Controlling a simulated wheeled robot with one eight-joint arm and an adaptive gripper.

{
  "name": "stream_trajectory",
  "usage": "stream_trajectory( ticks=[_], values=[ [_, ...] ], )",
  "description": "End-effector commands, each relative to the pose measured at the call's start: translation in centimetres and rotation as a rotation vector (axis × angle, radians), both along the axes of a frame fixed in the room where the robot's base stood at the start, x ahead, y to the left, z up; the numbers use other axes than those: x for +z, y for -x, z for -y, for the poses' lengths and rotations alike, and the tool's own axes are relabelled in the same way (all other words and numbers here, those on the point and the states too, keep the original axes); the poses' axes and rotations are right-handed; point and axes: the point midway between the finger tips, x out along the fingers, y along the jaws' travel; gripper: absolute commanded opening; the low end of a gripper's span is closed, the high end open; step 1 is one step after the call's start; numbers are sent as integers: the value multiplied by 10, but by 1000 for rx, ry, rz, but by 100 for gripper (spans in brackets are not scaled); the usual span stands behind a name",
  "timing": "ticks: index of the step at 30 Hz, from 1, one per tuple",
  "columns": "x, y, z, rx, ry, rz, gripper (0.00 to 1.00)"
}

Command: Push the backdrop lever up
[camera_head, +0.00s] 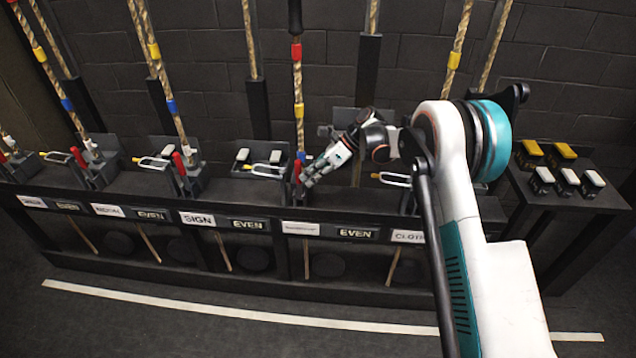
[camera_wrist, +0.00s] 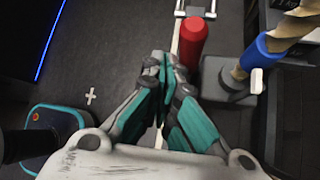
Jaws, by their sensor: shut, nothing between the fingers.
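A red-handled lever (camera_head: 296,171) stands at the rope station above a small-print white label (camera_head: 300,228), too small to read surely, with an EVEN plate beside it. I cannot confirm which lever is the backdrop one. My gripper (camera_head: 305,181) is just right of this red handle, fingers together and empty. In the wrist view the red handle (camera_wrist: 193,42) lies just ahead and right of my closed fingertips (camera_wrist: 167,62). Whether they touch is unclear. The lever's lower part is partly hidden by my gripper.
A rope with a blue band (camera_wrist: 262,50) runs right of the handle in the wrist view. Similar red levers (camera_head: 180,163) and ropes stand leftward along the black rail. A side table (camera_head: 560,195) with yellow and white buttons is at right. Open floor lies in front.

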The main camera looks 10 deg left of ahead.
Motion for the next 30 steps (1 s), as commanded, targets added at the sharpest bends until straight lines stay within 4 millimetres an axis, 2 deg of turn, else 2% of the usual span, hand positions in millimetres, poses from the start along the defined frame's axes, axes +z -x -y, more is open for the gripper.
stream_trajectory(
  ticks=[10,30],
  values=[
    [2,-13,-7,-1,-1,-123,0],
    [4,-16,-7,-5,-5,-140,0]
  ],
)
